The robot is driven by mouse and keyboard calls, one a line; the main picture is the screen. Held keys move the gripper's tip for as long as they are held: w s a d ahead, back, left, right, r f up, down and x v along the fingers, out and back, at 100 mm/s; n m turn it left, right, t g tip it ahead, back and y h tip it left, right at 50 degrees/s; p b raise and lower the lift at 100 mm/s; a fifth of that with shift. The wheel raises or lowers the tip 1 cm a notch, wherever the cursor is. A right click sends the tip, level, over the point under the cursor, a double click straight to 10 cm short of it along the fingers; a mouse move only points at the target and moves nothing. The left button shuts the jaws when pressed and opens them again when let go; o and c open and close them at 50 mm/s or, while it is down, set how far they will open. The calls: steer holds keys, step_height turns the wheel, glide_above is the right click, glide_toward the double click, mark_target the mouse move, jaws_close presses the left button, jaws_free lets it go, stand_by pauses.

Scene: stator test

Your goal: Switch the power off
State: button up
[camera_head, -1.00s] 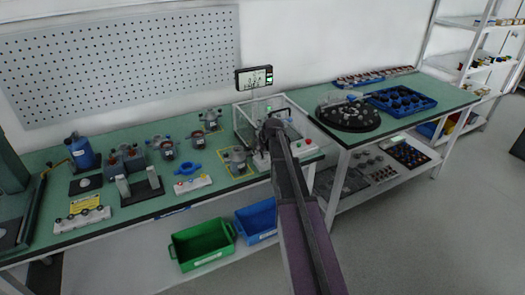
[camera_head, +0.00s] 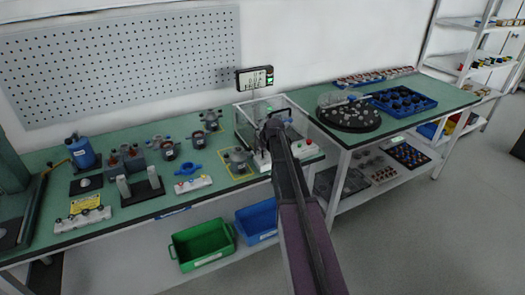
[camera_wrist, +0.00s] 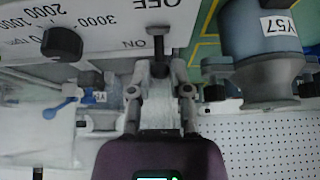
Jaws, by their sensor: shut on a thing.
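My gripper (camera_wrist: 159,72) is shut on a black power switch lever (camera_wrist: 158,36) in the wrist view. The lever stands on a white control panel (camera_wrist: 105,25) with inverted "OFF" and "ON" labels beside it. I cannot tell which position the switch is in. In the head view my gripper (camera_head: 262,156) is at the front of the clear-walled test station (camera_head: 245,125); my arm hides much of it. The display (camera_head: 254,79) above the station is lit with a green patch, its text too small to read.
In the wrist view, a black speed knob (camera_wrist: 62,43) is beside the lever, and a metal stator part labelled Y57 (camera_wrist: 262,45) is close on the right. Red and green buttons (camera_head: 307,144) sit right of my arm. Green and blue bins (camera_head: 202,245) stand below.

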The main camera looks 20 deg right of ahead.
steer(key=shift+s, duration=1.15)
steer(key=shift+s+d, duration=0.1)
steer(key=shift+s, duration=0.1)
steer(key=shift+c, duration=0.4)
jaws_close()
jaws_free()
steer(key=o, duration=0.6)
steer(key=shift+r, duration=0.1)
steer(key=p+v, duration=0.5)
steer(key=v, duration=0.1)
